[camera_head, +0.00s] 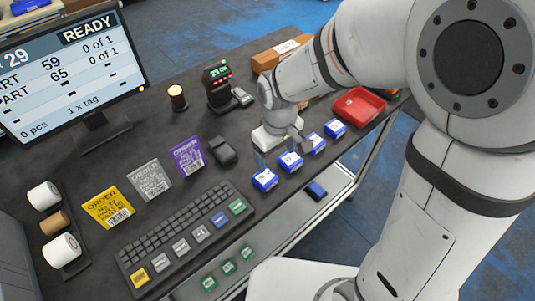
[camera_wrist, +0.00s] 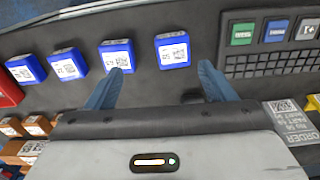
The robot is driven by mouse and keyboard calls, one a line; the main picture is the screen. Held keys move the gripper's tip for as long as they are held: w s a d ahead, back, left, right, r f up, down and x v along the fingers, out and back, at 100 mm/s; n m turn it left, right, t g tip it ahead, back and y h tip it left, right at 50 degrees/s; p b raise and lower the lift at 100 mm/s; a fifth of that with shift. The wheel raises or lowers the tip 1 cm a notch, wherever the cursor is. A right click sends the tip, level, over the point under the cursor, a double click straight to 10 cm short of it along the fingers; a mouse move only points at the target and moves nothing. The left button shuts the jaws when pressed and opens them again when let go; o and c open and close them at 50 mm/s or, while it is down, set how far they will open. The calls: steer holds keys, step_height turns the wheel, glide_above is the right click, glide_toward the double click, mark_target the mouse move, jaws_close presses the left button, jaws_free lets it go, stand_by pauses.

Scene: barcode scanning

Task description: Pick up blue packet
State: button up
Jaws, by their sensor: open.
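Several blue packets with white code labels stand in a row near the table's front edge. In the head view the nearest blue packet (camera_head: 265,180) is at the left end of the row, with another blue packet (camera_head: 291,161) beside it. In the wrist view, one blue packet (camera_wrist: 173,50) lies ahead of the gap between my fingers, and another blue packet (camera_wrist: 117,56) is just beyond the left fingertip. My gripper (camera_wrist: 158,80) is open and empty, its two blue fingers apart.
A keyboard (camera_head: 186,232) lies left of the packets. Yellow, grey and purple order cards, a monitor (camera_head: 65,70) and a scanner (camera_head: 217,88) stand behind. A red tray (camera_head: 358,106) is to the right. A dark blue item (camera_head: 316,190) lies on the lower shelf.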

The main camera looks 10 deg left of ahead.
mark_target(265, 177)
steer(key=shift+s+a+f+n, duration=0.2)
steer(key=shift+a+f+n, duration=0.3)
steer(key=shift+a+f, duration=0.75)
steer(key=shift+f, duration=0.2)
steer(key=shift+w+a+f+p, duration=0.1)
steer(key=shift+f+p, duration=0.25)
steer(key=shift+f, duration=1.5)
steer(key=shift+w+a+f+p, duration=0.1)
steer(key=shift+f+p, duration=0.2)
steer(key=shift+f, duration=1.5)
steer(key=shift+c, duration=0.4)
steer(key=c, duration=1.1)
